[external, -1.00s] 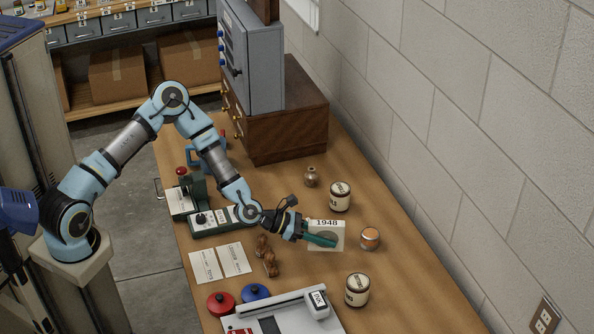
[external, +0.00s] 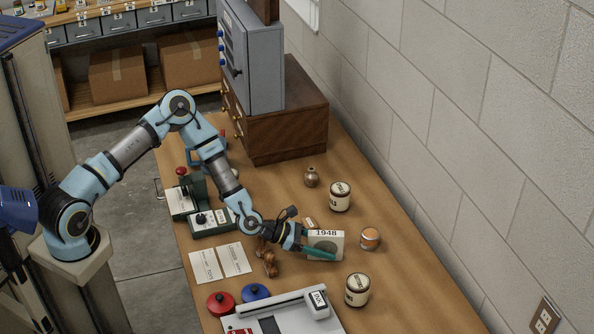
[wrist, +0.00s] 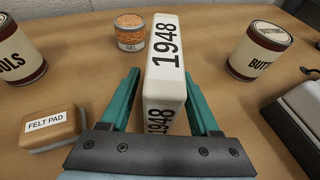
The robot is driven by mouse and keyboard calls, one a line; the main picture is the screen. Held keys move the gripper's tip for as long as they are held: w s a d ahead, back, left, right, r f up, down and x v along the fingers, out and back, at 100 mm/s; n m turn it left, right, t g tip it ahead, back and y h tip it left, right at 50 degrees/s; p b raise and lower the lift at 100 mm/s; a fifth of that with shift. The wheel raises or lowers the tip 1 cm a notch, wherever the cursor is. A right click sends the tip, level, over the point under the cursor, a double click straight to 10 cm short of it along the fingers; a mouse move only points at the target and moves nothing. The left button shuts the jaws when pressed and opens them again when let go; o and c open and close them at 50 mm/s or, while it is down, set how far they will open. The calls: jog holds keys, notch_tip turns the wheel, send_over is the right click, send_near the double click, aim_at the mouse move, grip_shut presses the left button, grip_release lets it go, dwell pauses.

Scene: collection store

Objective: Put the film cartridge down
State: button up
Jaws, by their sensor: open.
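The film cartridge (external: 326,239) is a pale, slim box marked 1948. It stands upright on the wooden bench in the external view. In the wrist view the cartridge (wrist: 165,62) is between my teal fingers, and its far end reaches past them. My gripper (wrist: 162,78) is open, with one finger on each side of the cartridge. A gap shows beside the fingers. In the external view my gripper (external: 321,254) is low at the bench, and its near finger covers the cartridge's lower front.
An orange-filled jar (external: 370,238) stands just right of the cartridge. Labelled cans stand behind (external: 340,197) and in front (external: 357,290). A felt pad block (wrist: 52,130) lies close left in the wrist view. The wall bounds the bench's right side.

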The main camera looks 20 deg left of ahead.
jog(key=shift+r, duration=0.3)
jog(key=b+v, duration=0.2)
jog(key=v, duration=1)
jog(key=shift+s, duration=0.1)
jog(key=shift+f, duration=0.15)
